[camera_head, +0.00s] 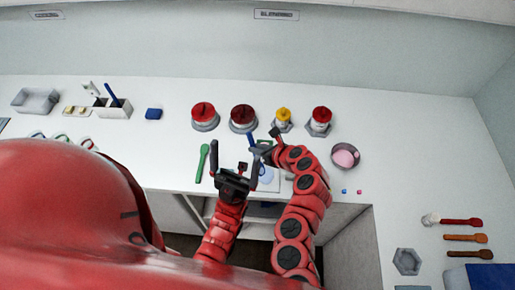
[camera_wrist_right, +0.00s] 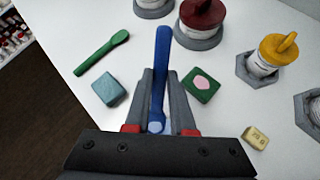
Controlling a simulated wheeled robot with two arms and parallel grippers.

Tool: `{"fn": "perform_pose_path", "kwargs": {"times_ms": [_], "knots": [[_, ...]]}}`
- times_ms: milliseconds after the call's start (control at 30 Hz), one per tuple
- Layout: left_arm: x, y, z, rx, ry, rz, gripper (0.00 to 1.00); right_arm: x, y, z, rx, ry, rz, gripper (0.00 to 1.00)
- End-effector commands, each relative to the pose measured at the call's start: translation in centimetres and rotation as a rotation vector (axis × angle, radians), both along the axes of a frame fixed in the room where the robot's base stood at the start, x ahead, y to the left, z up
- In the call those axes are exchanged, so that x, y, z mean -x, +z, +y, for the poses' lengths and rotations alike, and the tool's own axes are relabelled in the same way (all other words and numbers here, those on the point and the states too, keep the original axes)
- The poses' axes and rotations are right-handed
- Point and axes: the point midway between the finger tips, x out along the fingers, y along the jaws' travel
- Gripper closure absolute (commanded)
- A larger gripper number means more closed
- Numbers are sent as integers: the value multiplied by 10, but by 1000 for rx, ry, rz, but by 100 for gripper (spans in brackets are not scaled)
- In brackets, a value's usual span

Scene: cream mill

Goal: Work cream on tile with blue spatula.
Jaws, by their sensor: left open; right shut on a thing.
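The blue spatula (camera_wrist_right: 162,75) is held between the fingers of my right gripper (camera_wrist_right: 160,100) in the right wrist view. Its lower end is partly hidden by the gripper. In the head view my right gripper (camera_head: 263,147) is above the counter, right of my left gripper. A pale tile (camera_head: 271,185) lies near the counter's front edge, with a light blue patch (camera_head: 265,173) on it, probably cream. My left gripper (camera_head: 233,152) is open and empty, its fingers upright left of the tile. Contact between spatula and tile cannot be told.
A green spatula (camera_head: 203,162) lies left of my left gripper. Red-lidded jars (camera_head: 204,113) and a yellow-topped jar (camera_head: 283,116) stand behind. A bowl with pink content (camera_head: 345,156) is right. The right wrist view shows a teal block (camera_wrist_right: 108,88) and a green square (camera_wrist_right: 201,84).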

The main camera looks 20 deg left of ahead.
Motion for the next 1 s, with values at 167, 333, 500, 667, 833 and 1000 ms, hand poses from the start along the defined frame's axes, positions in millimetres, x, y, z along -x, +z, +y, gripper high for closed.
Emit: {"fn": "perform_pose_path", "kwargs": {"times_ms": [167,333,500,667,833,1000], "knots": [[0,5,0,0,0,0,0,0,15,1,0,0,-2,100],[0,5,0,0,0,0,0,1,28,2,-2,3,0,100],[0,5,0,0,0,0,0,-1,42,0,0,1,-4,100],[0,5,0,0,0,0,0,0,49,1,-1,2,-2,100],[0,5,0,0,0,0,0,1,50,1,-1,2,1,100],[0,5,0,0,0,0,0,1,50,1,-2,1,0,100]]}}
